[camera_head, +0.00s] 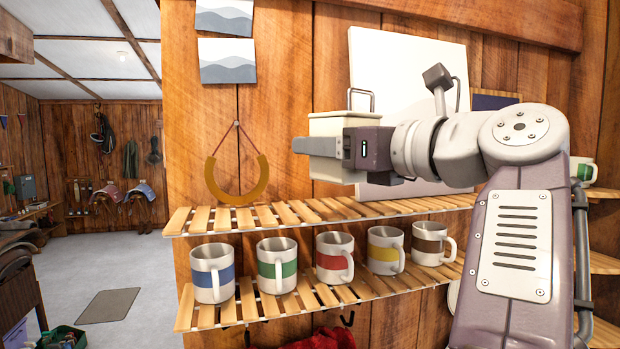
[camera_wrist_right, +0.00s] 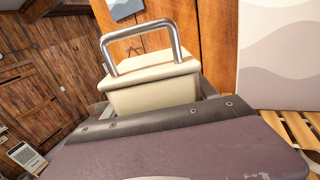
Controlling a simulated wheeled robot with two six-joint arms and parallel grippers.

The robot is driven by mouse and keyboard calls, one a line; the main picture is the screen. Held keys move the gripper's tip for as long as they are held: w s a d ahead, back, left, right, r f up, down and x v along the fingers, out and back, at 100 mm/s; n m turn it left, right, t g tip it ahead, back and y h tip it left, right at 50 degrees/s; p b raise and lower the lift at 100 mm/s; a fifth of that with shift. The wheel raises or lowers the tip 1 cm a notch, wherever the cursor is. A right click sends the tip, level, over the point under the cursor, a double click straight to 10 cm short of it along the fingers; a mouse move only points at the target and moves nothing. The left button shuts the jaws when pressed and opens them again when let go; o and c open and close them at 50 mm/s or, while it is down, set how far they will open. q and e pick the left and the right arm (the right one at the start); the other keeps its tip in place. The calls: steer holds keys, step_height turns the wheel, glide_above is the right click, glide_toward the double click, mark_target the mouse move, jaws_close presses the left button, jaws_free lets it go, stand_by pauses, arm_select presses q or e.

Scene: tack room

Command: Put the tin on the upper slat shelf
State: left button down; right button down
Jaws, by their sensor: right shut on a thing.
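The cream tin (camera_head: 336,124) with a metal loop handle is held in my right gripper (camera_head: 325,147), which is shut on it. The tin also shows in the right wrist view (camera_wrist_right: 150,90), upright between the jaws. In the head view it appears just above the upper slat shelf (camera_head: 290,213); I cannot tell whether its base touches the slats, as the gripper covers part of it. My left gripper is not in view.
A horseshoe (camera_head: 236,185) hangs on the wall above the upper shelf's left part. Several striped mugs (camera_head: 277,265) stand on the lower slat shelf (camera_head: 320,296). A pale board (camera_head: 410,75) stands behind my right arm. The upper slats left of the tin are bare.

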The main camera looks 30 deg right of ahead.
steer(key=w+d+f+p, duration=0.1)
steer(key=w, duration=0.2)
steer(key=w+d+p, duration=0.1)
steer(key=w, duration=0.3)
steer(key=w+d+f+p, duration=0.1)
steer(key=w, duration=0.3)
steer(key=shift+f, duration=0.3)
steer(key=shift+s+a+f, duration=0.1)
steer(key=shift+s+f, duration=0.05)
steer(key=shift+s, duration=0.05)
steer(key=f, duration=0.3)
steer(key=shift+w+d+f, duration=0.1)
steer(key=shift+d+f, duration=0.05)
steer(key=shift+d, duration=0.05)
steer(key=shift+w+f, duration=0.3)
steer(key=shift+f, duration=0.05)
steer(key=shift+a, duration=0.1)
steer(key=shift+f, duration=0.1)
